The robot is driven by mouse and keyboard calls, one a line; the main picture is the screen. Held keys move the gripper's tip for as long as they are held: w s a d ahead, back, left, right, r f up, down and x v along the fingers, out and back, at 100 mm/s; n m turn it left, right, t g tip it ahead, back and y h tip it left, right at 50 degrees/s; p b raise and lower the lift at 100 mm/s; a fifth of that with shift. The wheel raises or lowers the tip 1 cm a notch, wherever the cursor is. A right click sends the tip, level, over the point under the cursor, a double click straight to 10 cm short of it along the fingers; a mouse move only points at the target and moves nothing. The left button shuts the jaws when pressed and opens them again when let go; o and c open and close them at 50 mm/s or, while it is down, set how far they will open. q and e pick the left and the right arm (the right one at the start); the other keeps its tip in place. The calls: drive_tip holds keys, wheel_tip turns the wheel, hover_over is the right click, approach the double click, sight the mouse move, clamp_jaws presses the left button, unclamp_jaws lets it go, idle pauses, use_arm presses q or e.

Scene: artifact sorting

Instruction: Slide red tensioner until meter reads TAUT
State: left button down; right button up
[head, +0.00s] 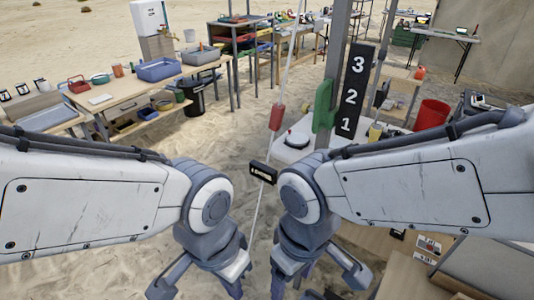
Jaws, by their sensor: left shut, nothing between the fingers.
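The red tensioner (277,117) is a small red cylinder on a thin pale line that slants from the top centre down to between my arms. A small black meter (263,172) with pale lettering sits lower on the same line; its lettering is too small to read. My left gripper (200,284) is at the bottom, left of the line and below the meter. It is shut and empty, apart from the tensioner. My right gripper (317,284) is at the bottom, right of the line, its fingertips partly cut off, so its opening is unclear.
A grey post with a green block (323,106) and a black 3-2-1 board (354,88) stands right of the line. A red bucket (431,114) stands further right. A workbench (139,99) with trays is at left. Sand between is clear.

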drive_tip(key=w+d+r+n+t+h+p, duration=0.1)
drive_tip(key=w+r+n+h+p, duration=0.1)
drive_tip(key=w, duration=0.3)
drive_tip(key=w+d+r+n+h+p, duration=0.2)
drive_tip(key=w+h, duration=0.1)
drive_tip(key=w, duration=0.2)
drive_tip(key=n+t+h+p, duration=0.6)
drive_tip(key=n+t+p, duration=0.5)
drive_tip(key=n+t, duration=0.35)
approach(283, 112)
drive_tip(key=w, duration=0.1)
drive_tip(key=w+f, duration=0.1)
drive_tip(key=w, duration=0.1)
drive_tip(key=shift+w+d+f+n+g, duration=0.1)
drive_tip(key=shift+w+d+n+g, duration=0.1)
drive_tip(key=shift+w+n+g, duration=0.15)
drive_tip(key=shift+w+y, duration=0.2)
drive_tip(key=shift+y, duration=0.1)
drive_tip(key=p+x, duration=0.4)
drive_tip(key=x, duration=0.5)
drive_tip(key=shift+w+d, duration=0.3)
drive_tip(key=shift+w, duration=0.15)
drive_tip(key=shift+f, duration=0.1)
